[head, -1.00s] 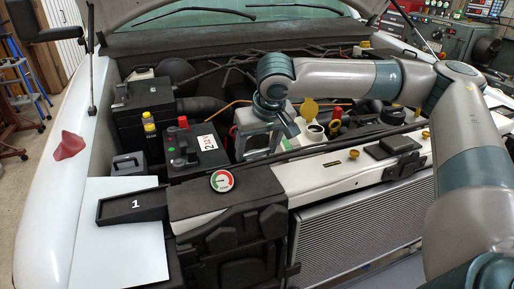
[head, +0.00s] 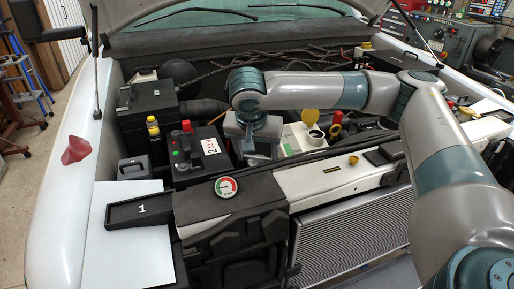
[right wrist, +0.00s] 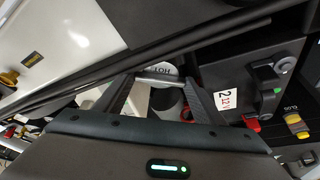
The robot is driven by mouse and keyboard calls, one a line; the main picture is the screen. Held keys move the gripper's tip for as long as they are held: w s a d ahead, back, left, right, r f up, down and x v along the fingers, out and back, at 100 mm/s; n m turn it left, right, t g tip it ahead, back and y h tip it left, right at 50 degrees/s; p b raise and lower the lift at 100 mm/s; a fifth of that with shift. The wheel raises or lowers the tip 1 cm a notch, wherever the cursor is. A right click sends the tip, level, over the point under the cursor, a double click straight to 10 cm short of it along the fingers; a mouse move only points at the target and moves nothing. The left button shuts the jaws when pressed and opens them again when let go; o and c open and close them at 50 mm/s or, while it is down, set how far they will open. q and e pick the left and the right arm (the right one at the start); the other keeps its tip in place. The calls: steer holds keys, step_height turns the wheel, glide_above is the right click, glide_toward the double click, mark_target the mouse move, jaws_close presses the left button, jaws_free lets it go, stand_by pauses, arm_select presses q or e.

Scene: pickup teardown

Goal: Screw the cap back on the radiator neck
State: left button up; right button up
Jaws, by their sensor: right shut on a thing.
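My right gripper (head: 250,156) reaches down behind the front crossmember. The radiator (head: 350,232), a finned grey panel, shows below the crossmember. I cannot make out the radiator neck, nor whether the cap touches it. My left gripper is not in view.
A white tank (head: 296,140) with an open dark filler mouth and raised yellow lid stands right of my wrist. A black battery (head: 186,158) is at its left. A black tray marked 1 (head: 138,210) and a round gauge (head: 226,187) lie in front.

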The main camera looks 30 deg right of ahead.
steer(key=m+g+p, duration=0.1)
steer(key=m+p, duration=0.1)
steer(key=m, duration=0.1)
steer(key=m+g+h+p, duration=0.1)
steer(key=m+p, duration=0.2)
steer(key=shift+d+m, duration=0.1)
steer(key=shift+m, duration=0.3)
steer(key=shift+w+f+m+g, duration=0.1)
steer(key=shift+f+m+g, duration=0.1)
steer(key=shift+m+g, duration=0.2)
steer(key=shift+d, duration=0.1)
steer(key=o, duration=1.3)
steer(key=shift+d, duration=0.15)
steer(key=shift+s+d, duration=0.1)
steer(key=shift+s, duration=0.15)
steer(key=shift+w+a, duration=0.1)
steer(key=shift+a, duration=0.1)
